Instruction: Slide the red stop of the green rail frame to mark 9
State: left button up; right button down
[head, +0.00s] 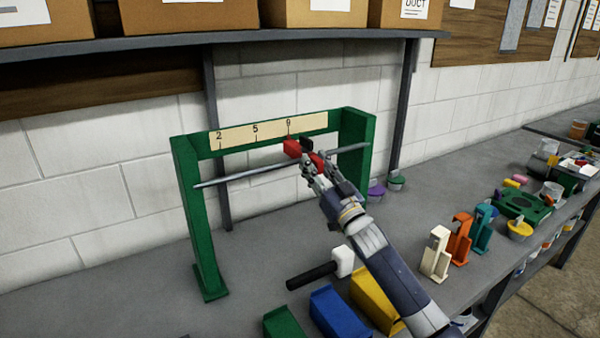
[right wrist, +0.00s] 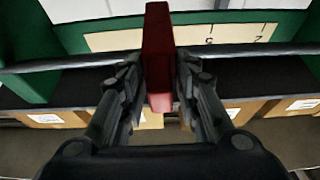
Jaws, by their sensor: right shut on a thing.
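The green rail frame (head: 204,226) stands upright on the grey bench, with a metal rod (head: 238,177) across it. A cream scale strip (head: 252,131) on its top bar shows marks 2, 5 and 9. The red stop (head: 292,147) sits on the rod, just below and about level with mark 9; exact alignment is unclear. My right gripper (head: 314,167) is shut on the red stop. In the right wrist view, the stop (right wrist: 158,55) is between the fingers, with the strip (right wrist: 225,34) behind, upside down; mark 9 is not visible there. My left gripper is not in view.
A mallet-like tool with a black handle (head: 311,276) and blue (head: 338,312), yellow (head: 375,300) and green (head: 284,324) blocks lie near my right arm. White (head: 436,255), orange (head: 460,240) and teal (head: 482,230) holders stand right. A shelf (head: 230,37) with boxes hangs above.

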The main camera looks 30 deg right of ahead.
jog(key=shift+d, duration=0.3)
jog(key=c, duration=1.5)
grip_release()
jog(key=shift+s, duration=0.1)
jog(key=shift+s+f, duration=0.15)
jog(key=v, duration=1.1)
jog(key=shift+s, duration=0.25)
